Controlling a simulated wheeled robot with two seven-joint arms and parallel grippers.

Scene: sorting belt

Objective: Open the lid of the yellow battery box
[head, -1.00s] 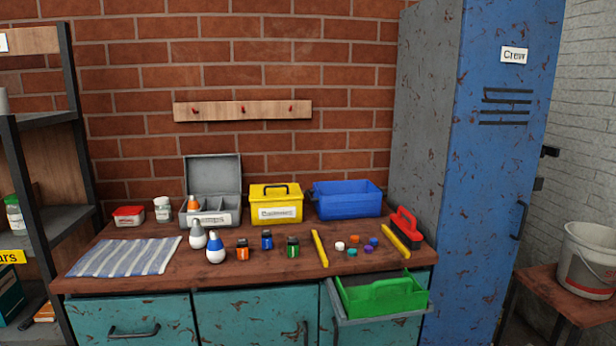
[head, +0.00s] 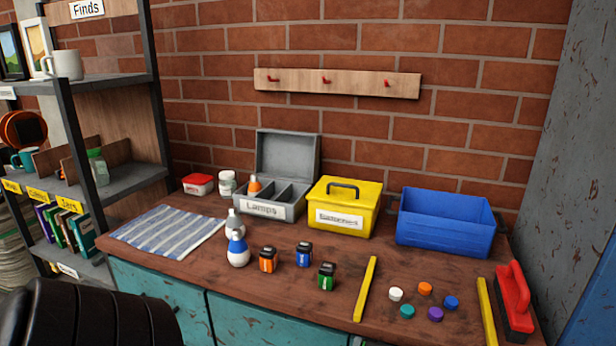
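The yellow battery box (head: 344,208) stands on the wooden workbench, between the grey lamp box and the blue bin. Its lid (head: 345,189) is shut and has a dark handle (head: 343,186) on top. A white label (head: 340,219) is on its front, too blurred to read. Neither gripper shows in the head view. A dark ribbed part at the lower left looks like my own arm.
The open grey box labelled Lamps (head: 268,203) is left of the yellow box, and the blue bin (head: 446,222) is right. A red-handled brush (head: 513,296) lies at right.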

